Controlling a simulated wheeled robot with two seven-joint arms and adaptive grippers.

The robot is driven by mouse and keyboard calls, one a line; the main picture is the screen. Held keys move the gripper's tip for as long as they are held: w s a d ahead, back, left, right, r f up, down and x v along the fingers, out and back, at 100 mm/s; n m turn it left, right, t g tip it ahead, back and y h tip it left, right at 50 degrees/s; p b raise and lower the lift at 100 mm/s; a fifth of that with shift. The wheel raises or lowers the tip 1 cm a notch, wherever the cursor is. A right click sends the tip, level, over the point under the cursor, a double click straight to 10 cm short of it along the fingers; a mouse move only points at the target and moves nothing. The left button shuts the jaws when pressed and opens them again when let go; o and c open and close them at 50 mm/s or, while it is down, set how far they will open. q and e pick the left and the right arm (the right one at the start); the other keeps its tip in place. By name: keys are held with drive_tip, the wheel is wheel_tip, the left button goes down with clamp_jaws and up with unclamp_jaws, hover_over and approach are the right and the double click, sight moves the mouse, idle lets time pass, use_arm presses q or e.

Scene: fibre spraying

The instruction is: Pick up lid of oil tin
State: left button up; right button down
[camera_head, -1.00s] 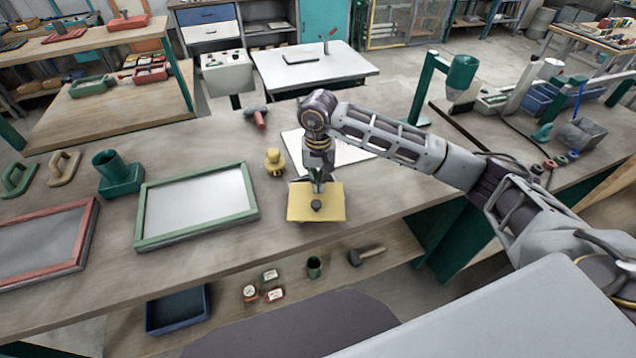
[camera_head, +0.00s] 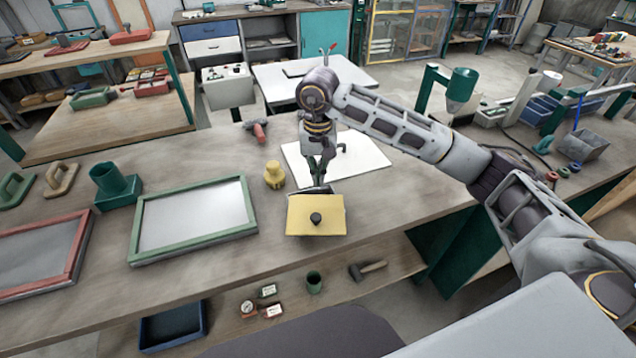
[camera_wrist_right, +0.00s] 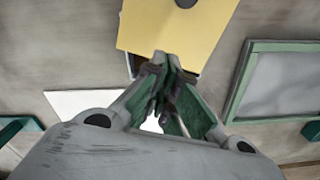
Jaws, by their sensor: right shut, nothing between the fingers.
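The oil tin's lid (camera_head: 300,222) is a flat yellow square with a dark round knob (camera_head: 316,218) in its middle, near the front edge of the bench. A dark and pale edge shows just behind the lid; the rest of the tin is hidden. My right gripper (camera_head: 319,184) is shut and empty at the lid's far edge, behind the knob. In the right wrist view the closed fingertips (camera_wrist_right: 167,62) overlap the near edge of the yellow lid (camera_wrist_right: 165,30), and its knob is cut off at the top. I cannot tell whether they touch it. My left gripper is out of view.
A white board (camera_head: 365,160) lies behind the lid. A small yellow container (camera_head: 274,176) stands to its left, beside a green-framed screen (camera_head: 247,195). A hammer (camera_head: 367,270) lies on the shelf below. The bench between lid and screen is mostly clear.

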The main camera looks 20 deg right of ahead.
drive_tip(key=shift+r, duration=1.55)
